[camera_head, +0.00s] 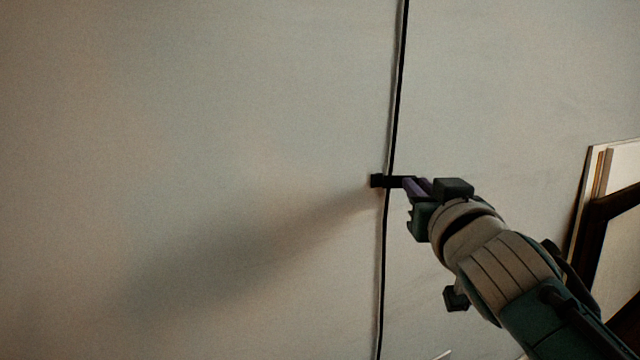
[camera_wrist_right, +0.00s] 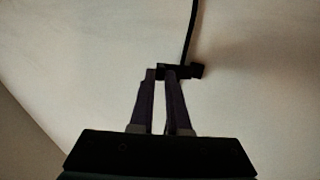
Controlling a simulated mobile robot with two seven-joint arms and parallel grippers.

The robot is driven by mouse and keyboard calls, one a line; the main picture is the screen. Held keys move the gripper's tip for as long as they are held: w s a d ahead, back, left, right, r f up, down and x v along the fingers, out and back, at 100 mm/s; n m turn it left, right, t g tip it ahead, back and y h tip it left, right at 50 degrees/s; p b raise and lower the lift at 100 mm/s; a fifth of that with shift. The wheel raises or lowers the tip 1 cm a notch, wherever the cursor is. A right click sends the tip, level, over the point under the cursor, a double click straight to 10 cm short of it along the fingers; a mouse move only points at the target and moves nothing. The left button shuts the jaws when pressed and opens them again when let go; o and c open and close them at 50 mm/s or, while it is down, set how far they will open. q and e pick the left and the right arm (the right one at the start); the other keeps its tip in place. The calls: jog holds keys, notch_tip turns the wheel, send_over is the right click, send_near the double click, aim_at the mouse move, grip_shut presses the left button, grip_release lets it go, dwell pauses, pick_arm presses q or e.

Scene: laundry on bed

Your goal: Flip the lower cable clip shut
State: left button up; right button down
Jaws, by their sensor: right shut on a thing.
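The lower cable clip (camera_head: 377,181) is a small black piece on the wall, with a dark bar reaching right across the black cable (camera_head: 383,260). My right gripper (camera_head: 404,184) comes in from the right and its purple fingertips are at the right end of that bar. In the right wrist view the fingers of my right gripper (camera_wrist_right: 160,78) are close together on the black clip (camera_wrist_right: 196,71). The cable (camera_wrist_right: 190,35) runs up from the clip there. The fingers partly hide the clip's flap, so I cannot tell how far it is turned. My left gripper is not in view.
The pale wall (camera_head: 200,100) is bare to the left of the cable. Framed panels (camera_head: 620,180) lean at the right edge, behind my right arm. The cable runs from the top to the bottom of the head view.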

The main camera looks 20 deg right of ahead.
jog(key=n+y+p, duration=0.1)
jog(key=d+y+p, duration=0.1)
jog(key=p, duration=0.1)
jog(key=shift+w+r+n+t+y, duration=0.2)
jog(key=shift+r+n+t+y, duration=0.1)
jog(key=shift+n+t, duration=0.1)
jog(key=shift+w+d+f+n+y+p, duration=0.1)
jog(key=shift+w+n+y+p, duration=0.05)
jog(key=shift+n+y+p, duration=0.35)
jog(key=shift+w+d+f+n+y+p, duration=0.1)
jog(key=shift+w+n+y+p, duration=0.15)
jog(key=shift+y, duration=0.35)
jog(key=shift+d+n+y, duration=0.15)
jog(key=shift+n+y, duration=0.2)
jog(key=shift+y, duration=0.25)
jog(key=shift+w+d+f+n+y+b, duration=0.15)
jog(key=shift+w+n+y+b, duration=0.15)
jog(key=shift+n+y, duration=0.5)
jog(key=shift+s, duration=0.1)
jog(key=c, duration=0.9)
grip_release()
